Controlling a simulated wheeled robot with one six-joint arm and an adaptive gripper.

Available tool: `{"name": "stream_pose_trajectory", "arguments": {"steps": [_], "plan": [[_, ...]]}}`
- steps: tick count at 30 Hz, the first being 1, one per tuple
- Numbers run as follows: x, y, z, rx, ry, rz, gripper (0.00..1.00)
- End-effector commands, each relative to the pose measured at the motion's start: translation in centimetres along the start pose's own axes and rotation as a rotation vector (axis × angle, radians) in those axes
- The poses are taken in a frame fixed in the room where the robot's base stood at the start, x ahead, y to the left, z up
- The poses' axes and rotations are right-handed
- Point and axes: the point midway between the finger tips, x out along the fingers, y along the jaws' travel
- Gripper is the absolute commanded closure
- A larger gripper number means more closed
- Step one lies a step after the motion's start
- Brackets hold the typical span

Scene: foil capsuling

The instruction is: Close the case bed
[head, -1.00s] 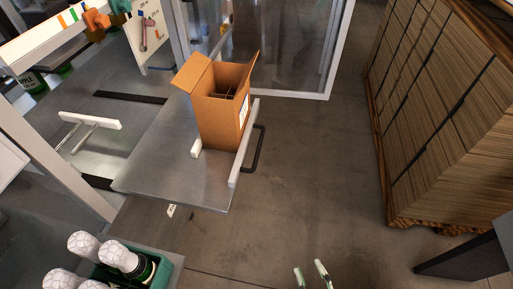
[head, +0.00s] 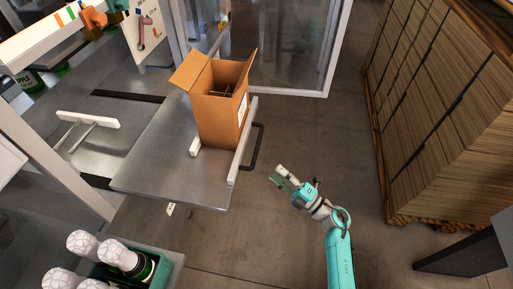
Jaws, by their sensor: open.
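The case bed (head: 165,185) is a grey metal slab that sticks out from the machine, with a white rail and a black handle (head: 257,147) along its right edge. An open cardboard case (head: 217,118) with dividers inside stands upright on it, flaps up, between white guides. My gripper (head: 278,180) is open and empty above the floor, to the lower right of the handle and apart from it. My teal arm reaches up to it from the bottom of the picture.
A green crate (head: 165,275) of bottles with white foil-like tops stands at the lower left. A glass door (head: 290,50) stands open behind the case. A wooden cabinet (head: 430,120) is on the right. The floor between cabinet and bed is clear. A white pusher bar (head: 88,119) lies further left.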

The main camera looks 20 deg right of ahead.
Motion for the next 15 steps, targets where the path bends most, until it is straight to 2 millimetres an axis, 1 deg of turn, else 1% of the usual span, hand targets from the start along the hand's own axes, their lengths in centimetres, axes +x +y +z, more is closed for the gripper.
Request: {"name": "stream_pose_trajectory", "arguments": {"steps": [1,3,6,11,15], "plan": [[0.6,0.2,1.4,-0.029,0.013,-0.019,0.59],[1.0,0.2,2.6,-0.058,0.031,-0.045,0.59],[1.4,0.2,3.7,-0.083,0.046,-0.071,0.59],[2.0,0.2,4.2,-0.096,0.057,-0.084,0.59],[3.5,0.1,4.0,-0.095,0.059,-0.083,0.59]]}}
